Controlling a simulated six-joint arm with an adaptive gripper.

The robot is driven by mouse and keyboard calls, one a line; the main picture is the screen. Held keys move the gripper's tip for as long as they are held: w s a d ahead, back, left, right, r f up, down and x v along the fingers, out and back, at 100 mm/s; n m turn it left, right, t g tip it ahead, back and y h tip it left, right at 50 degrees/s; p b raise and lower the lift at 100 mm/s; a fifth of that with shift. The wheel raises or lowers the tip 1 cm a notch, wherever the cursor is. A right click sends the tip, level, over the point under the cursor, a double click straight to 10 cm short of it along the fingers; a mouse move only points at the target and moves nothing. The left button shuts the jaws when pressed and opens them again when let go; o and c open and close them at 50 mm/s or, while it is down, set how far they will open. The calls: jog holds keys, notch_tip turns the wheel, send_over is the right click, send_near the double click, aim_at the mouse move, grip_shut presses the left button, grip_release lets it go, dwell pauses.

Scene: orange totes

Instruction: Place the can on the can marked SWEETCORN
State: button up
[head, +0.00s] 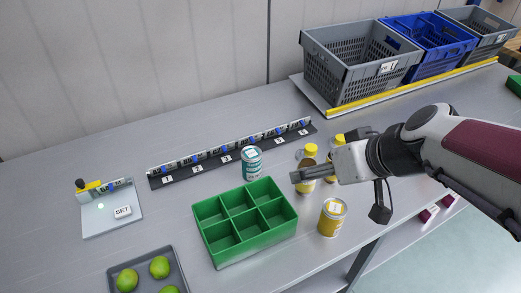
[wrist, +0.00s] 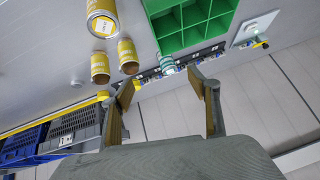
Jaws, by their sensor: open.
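A yellow can (head: 333,217) with a pale label on top stands right of the green divided box. It shows large at the top of the wrist view (wrist: 102,18). A teal and white can (head: 251,163) stands behind the box; it is small in the wrist view (wrist: 167,66). The lettering on both cans is too small to read, so I cannot tell which is marked SWEETCORN. My gripper (head: 297,176) is open and empty, above the table between the two cans. Its spread fingers show in the wrist view (wrist: 154,82).
Two yellow-topped containers (head: 310,151) (head: 339,139) stand close by my gripper, one partly hidden. The green box (head: 228,252), a numbered rail (head: 158,182), a tray of green fruit (head: 120,268) and a SET plate (head: 112,221) lie leftward. Crates (head: 345,84) stand at back right.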

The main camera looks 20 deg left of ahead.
jog(key=n+y, duration=0.1)
jog(key=n, duration=0.1)
send_near(258, 159)
jog(key=shift+n, duration=0.8)
jog(key=x, duration=0.5)
jog(key=shift+w+f, duration=0.1)
jog(key=shift+f, duration=0.2)
jog(key=shift+w+a+f, duration=0.15)
jog(key=shift+w+f, duration=0.05)
jog(key=shift+f, duration=0.15)
jog(key=shift+a, duration=0.1)
jog(key=shift+x, duration=1.25)
jog(key=shift+a+x, duration=0.25)
jog(key=shift+x, duration=2.2)
